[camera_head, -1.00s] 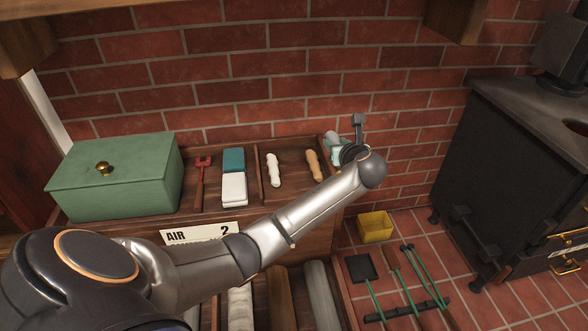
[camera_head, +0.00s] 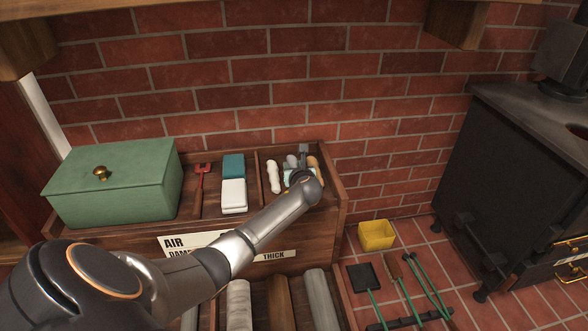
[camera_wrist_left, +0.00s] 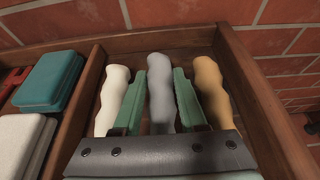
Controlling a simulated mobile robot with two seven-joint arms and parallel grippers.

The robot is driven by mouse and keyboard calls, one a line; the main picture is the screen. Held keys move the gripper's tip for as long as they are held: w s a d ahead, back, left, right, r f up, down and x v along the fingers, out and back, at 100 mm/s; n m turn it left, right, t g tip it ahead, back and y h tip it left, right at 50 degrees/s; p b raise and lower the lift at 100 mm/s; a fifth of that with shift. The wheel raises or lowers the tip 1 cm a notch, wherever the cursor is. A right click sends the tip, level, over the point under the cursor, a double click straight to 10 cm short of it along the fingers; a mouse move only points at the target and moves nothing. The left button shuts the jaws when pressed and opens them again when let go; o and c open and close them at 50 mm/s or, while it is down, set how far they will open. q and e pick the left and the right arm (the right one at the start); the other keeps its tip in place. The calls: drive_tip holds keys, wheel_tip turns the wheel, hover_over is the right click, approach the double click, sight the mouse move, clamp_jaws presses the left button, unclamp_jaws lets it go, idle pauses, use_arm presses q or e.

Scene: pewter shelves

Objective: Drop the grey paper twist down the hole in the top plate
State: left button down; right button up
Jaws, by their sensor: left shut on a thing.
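The grey paper twist (camera_wrist_left: 161,95) is between the green fingers of my left gripper (camera_wrist_left: 160,105) in the left wrist view. The gripper is shut on it. It also shows small in the head view (camera_head: 291,160), beside my left gripper (camera_head: 300,172). The twist is over or in the right compartment of the wooden tray, between a white twist (camera_wrist_left: 112,98) and a tan twist (camera_wrist_left: 210,90); I cannot tell whether it touches the tray floor. The black stove's top plate (camera_head: 520,110) is at the far right, with a dark round opening (camera_head: 578,130) partly cut off by the frame edge. My right gripper is not in view.
The wooden tray (camera_head: 338,188) also holds a red-tipped tool (camera_head: 201,180) and teal and white blocks (camera_head: 233,165). A green lidded box (camera_head: 115,185) stands at left. A brick wall is behind.

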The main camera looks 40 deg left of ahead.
use_arm(q)
drive_tip(key=shift+f, duration=0.35)
drive_tip(key=shift+f, duration=0.15)
drive_tip(key=shift+c, duration=2.3)
unclamp_jaws()
